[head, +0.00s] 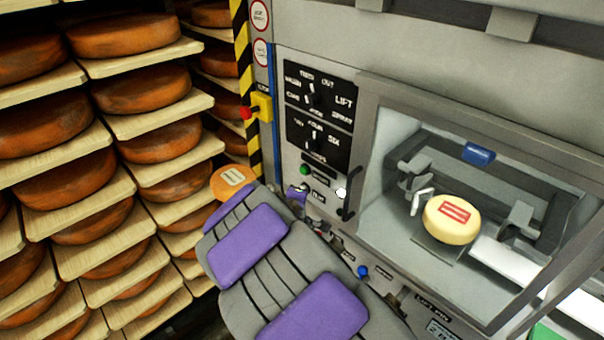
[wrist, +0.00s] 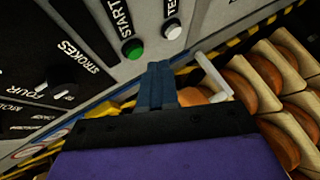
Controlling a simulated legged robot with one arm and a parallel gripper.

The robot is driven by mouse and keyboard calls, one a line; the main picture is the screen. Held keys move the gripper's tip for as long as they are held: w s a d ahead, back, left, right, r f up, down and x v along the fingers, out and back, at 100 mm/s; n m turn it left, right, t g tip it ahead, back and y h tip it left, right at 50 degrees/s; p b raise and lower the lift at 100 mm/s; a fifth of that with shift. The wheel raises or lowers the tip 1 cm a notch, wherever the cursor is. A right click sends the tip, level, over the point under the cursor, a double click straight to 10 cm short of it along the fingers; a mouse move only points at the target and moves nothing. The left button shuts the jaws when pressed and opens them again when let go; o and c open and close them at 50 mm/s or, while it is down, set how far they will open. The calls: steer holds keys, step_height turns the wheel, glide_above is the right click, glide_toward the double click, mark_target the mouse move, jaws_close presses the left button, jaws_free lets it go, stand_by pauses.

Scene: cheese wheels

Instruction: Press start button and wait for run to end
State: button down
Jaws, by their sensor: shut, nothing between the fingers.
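The green start button (wrist: 133,48) sits on the grey machine panel in the wrist view, under the word START. It also shows in the head view (head: 305,170), below two black dial plates. My gripper (wrist: 158,68) is shut and empty. In the wrist view its blue fingertips point at the panel just below and right of the green button. I cannot tell whether they touch the panel, but they do not cover the button. In the head view my purple and grey arm reaches up to the panel below the button, and the fingertips are hard to make out.
A white button (wrist: 172,32) sits right of the green one. A pale cheese wheel (head: 452,232) with a red label lies in the machine's open bay. A red stop knob (head: 246,113) is on a yellow box. Racks of orange cheese wheels (head: 125,35) stand at left.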

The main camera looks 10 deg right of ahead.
mark_target(304, 170)
steer(key=w+a+f+n+t+b, duration=0.1)
steer(key=w+a+n+t, duration=0.2)
steer(key=a+n+t, duration=0.4)
steer(key=n, duration=0.2)
steer(key=shift+a+n+t, duration=0.25)
steer(key=shift+n+t, duration=0.05)
steer(key=shift+t, duration=0.1)
steer(key=shift+w+d, duration=0.1)
steer(key=shift+w, duration=0.05)
steer(key=w+d, duration=0.4)
steer(key=d, duration=0.3)
steer(key=shift+w, duration=0.4)
steer(key=shift+d, duration=0.15)
stand_by(1.5)
steer(key=shift+w+d+b, duration=0.2)
steer(key=shift+d+b, duration=0.2)
